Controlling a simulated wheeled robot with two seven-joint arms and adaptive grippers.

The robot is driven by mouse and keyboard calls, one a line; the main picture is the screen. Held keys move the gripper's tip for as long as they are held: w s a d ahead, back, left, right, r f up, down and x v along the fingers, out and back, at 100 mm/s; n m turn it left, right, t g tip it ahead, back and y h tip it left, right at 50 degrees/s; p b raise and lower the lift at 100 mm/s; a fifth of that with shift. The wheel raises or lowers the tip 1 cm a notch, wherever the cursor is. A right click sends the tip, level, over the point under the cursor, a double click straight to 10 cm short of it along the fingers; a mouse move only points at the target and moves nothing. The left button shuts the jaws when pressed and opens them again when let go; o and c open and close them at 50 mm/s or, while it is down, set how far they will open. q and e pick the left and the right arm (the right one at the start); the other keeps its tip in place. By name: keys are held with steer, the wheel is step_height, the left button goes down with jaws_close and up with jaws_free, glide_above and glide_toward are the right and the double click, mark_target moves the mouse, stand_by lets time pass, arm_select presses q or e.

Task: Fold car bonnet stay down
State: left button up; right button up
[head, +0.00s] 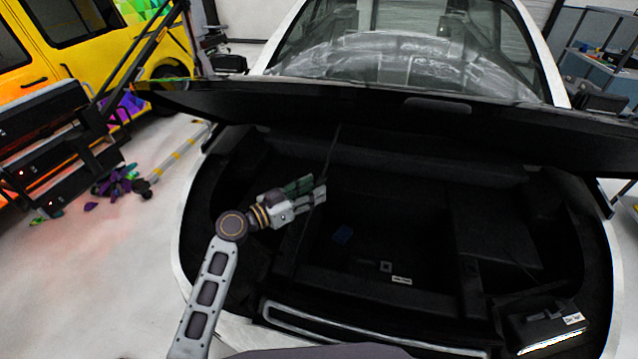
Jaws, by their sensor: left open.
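The car bonnet (330,105) is raised and spans the view as a dark panel above the front bay. A thin dark rod, which looks like the bonnet stay (332,147), runs from near the bonnet's underside down towards my left gripper. My left gripper (316,190) is open over the left part of the bay, its fingers pointing right. Its fingertips are close to the rod's lower end. I cannot tell whether the rod lies between them or touches them. The rod's lower end is hard to make out against the dark bay. My right gripper is not in view.
The black bay (350,250) is open below my gripper, with a white rim around it. A dark box (545,322) sits at the front right. A yellow vehicle (60,60) and a dark drawer unit (50,150) stand left. White floor lies between.

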arm_select(q)
steer(key=shift+p+x, duration=0.35)
steer(key=shift+x, duration=1.05)
jaws_close()
